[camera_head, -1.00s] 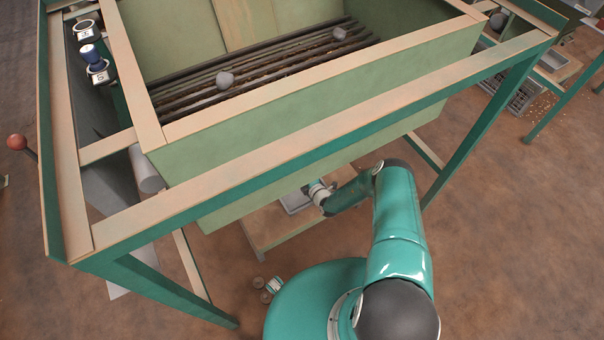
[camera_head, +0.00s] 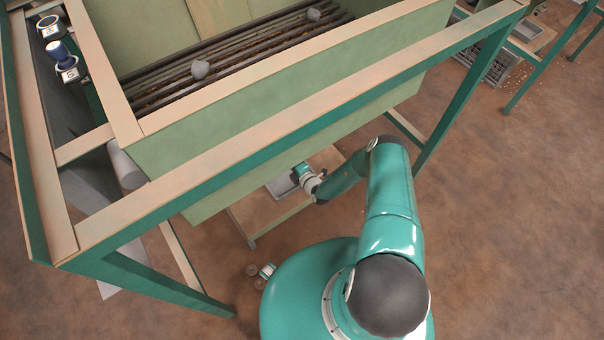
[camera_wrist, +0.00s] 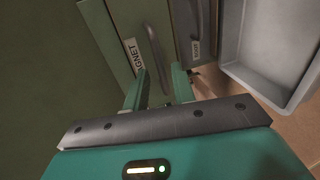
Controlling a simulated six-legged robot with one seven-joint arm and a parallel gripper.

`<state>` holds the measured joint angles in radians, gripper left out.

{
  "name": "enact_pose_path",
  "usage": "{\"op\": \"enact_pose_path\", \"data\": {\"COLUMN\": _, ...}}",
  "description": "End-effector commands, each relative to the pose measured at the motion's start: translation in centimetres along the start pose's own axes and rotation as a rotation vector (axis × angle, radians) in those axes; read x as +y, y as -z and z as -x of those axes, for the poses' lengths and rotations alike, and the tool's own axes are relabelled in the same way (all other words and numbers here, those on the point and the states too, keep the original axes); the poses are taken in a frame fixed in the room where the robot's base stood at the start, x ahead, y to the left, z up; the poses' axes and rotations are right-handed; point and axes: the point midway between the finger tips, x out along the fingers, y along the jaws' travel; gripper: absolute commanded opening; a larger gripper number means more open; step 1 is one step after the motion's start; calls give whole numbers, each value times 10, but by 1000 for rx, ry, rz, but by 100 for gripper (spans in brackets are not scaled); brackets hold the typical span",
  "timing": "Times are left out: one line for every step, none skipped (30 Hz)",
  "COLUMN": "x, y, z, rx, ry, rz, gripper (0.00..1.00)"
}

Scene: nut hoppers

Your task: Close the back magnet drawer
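In the wrist view, a green drawer front (camera_wrist: 112,42) carries a white label reading "...GNET" and a long grey bar handle (camera_wrist: 154,50). My gripper (camera_wrist: 160,88) is open, its two fingers apart, with the handle's lower end in line with the gap between them; I cannot tell if they touch it. A second drawer front with a curved handle (camera_wrist: 197,22) and a small label lies just to the right. How far either drawer stands out is unclear. In the head view my gripper (camera_head: 303,174) is under the hopper's near wall, and the drawers are hidden.
The green hopper (camera_head: 290,110) with a dark bar grate stands above my arm on a wood-topped green frame (camera_head: 330,100). A grey tray (camera_wrist: 235,45) sits right of the drawers, close to my gripper. Open brown floor (camera_head: 510,220) lies to the right.

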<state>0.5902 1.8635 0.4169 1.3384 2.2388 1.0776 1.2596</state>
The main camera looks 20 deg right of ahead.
Motion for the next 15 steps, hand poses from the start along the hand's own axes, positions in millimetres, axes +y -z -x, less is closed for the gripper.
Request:
{"op": "enact_pose_path", "data": {"x": -1, "y": -2, "z": 12, "rx": -3, "ry": 2, "rz": -3, "gripper": 26}}
{"op": "enact_pose_path", "data": {"x": -1, "y": -1, "z": 19, "rx": -2, "ry": 3, "rz": -3, "gripper": 26}}
{"op": "enact_pose_path", "data": {"x": 0, "y": -1, "z": 28, "rx": -3, "ry": 2, "rz": -5, "gripper": 26}}
{"op": "enact_pose_path", "data": {"x": 0, "y": -1, "z": 35, "rx": -3, "ry": 2, "rz": -3, "gripper": 26}}
{"op": "enact_pose_path", "data": {"x": 0, "y": -2, "z": 42, "rx": -3, "ry": 1, "rz": -3, "gripper": 26}}
{"op": "enact_pose_path", "data": {"x": 0, "y": -1, "z": 51, "rx": -2, "ry": 2, "rz": -3, "gripper": 26}}
{"op": "enact_pose_path", "data": {"x": 0, "y": -1, "z": 58, "rx": -3, "ry": 2, "rz": -3, "gripper": 26}}
{"op": "enact_pose_path", "data": {"x": 0, "y": -1, "z": 64, "rx": -3, "ry": 1, "rz": -2, "gripper": 26}}
{"op": "enact_pose_path", "data": {"x": 0, "y": -1, "z": 72, "rx": -2, "ry": 2, "rz": -2, "gripper": 26}}
{"op": "enact_pose_path", "data": {"x": 0, "y": -1, "z": 78, "rx": -1, "ry": 2, "rz": -2, "gripper": 26}}
{"op": "enact_pose_path", "data": {"x": 0, "y": -1, "z": 83, "rx": -2, "ry": 1, "rz": -2, "gripper": 26}}
{"op": "enact_pose_path", "data": {"x": 0, "y": -1, "z": 89, "rx": -2, "ry": 1, "rz": -1, "gripper": 26}}
{"op": "enact_pose_path", "data": {"x": 0, "y": -1, "z": 93, "rx": -2, "ry": 0, "rz": -1, "gripper": 26}}
{"op": "enact_pose_path", "data": {"x": 0, "y": -1, "z": 96, "rx": -1, "ry": 0, "rz": 0, "gripper": 26}}
{"op": "enact_pose_path", "data": {"x": 0, "y": -1, "z": 100, "rx": -1, "ry": 0, "rz": 0, "gripper": 26}}
